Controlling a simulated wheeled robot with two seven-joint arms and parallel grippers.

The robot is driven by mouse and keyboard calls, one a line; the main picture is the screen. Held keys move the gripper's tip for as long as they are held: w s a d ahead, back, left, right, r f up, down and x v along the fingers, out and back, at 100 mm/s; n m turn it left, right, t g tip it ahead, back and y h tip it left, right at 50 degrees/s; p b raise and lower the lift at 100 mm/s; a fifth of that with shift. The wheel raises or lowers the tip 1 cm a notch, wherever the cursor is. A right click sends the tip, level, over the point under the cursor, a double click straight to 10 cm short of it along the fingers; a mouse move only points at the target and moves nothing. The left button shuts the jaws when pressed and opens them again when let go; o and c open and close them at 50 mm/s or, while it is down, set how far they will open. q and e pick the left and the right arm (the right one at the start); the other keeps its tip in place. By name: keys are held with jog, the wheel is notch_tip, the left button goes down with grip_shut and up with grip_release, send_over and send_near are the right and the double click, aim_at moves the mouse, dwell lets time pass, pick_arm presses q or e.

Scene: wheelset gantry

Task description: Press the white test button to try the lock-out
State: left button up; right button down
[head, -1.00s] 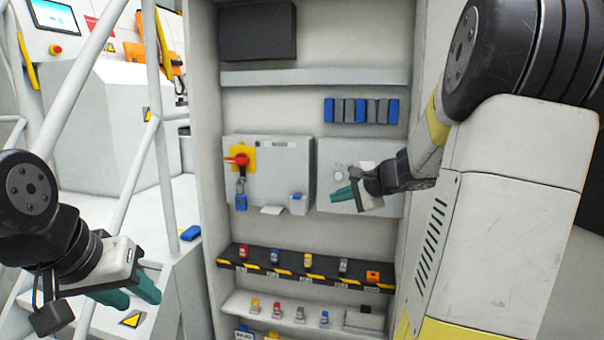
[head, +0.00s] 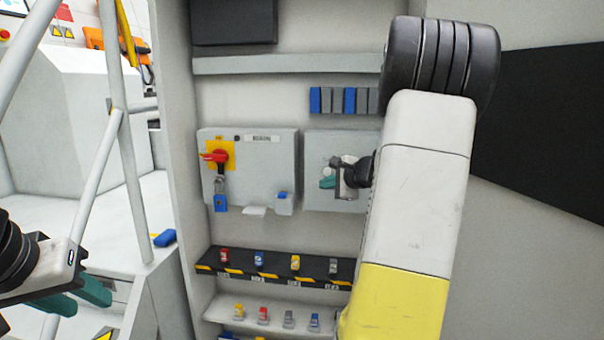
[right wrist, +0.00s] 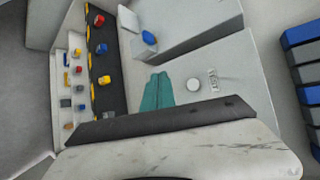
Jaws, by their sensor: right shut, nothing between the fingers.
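The white test button (right wrist: 193,84) is a round disc on a light grey box, beside a small label (right wrist: 213,80), in the right wrist view. In the head view the same grey box (head: 315,199) hangs on the cabinet's back wall, and my right gripper covers part of it. My right gripper (head: 328,182) is shut and empty in front of the box. Its teal fingers (right wrist: 157,90) show left of the button in the right wrist view; contact with the box cannot be told. My left gripper (head: 82,297) is open and empty at the lower left, far from the box.
A neighbouring grey box (head: 280,165) carries a red rotary switch (head: 217,156) on a yellow plate with a blue padlock (head: 221,202). Below is a black-yellow shelf (head: 277,273) with several padlocks. Blue and grey blocks (head: 338,100) sit above. A railing (head: 122,150) stands left.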

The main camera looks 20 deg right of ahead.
aim_at(329, 174)
jog(key=shift+w+d, duration=0.75)
jog(key=shift+w, duration=0.5)
jog(key=shift+w+d, duration=0.75)
jog(key=shift+w, duration=0.45)
jog(key=shift+w+d, duration=0.75)
jog(key=shift+w, duration=0.5)
jog(key=shift+w+d, duration=0.2)
jog(key=shift+w, duration=0.15)
jog(key=shift+w+d, duration=0.25)
jog(key=shift+w, duration=0.1)
jog(key=shift+s+a, duration=0.45)
jog(key=shift+s, duration=0.25)
jog(key=s+a, duration=0.1)
jog(key=s, duration=0.2)
jog(key=s+a, duration=0.1)
jog(key=shift+s+a, duration=0.15)
jog(key=shift+a, duration=0.15)
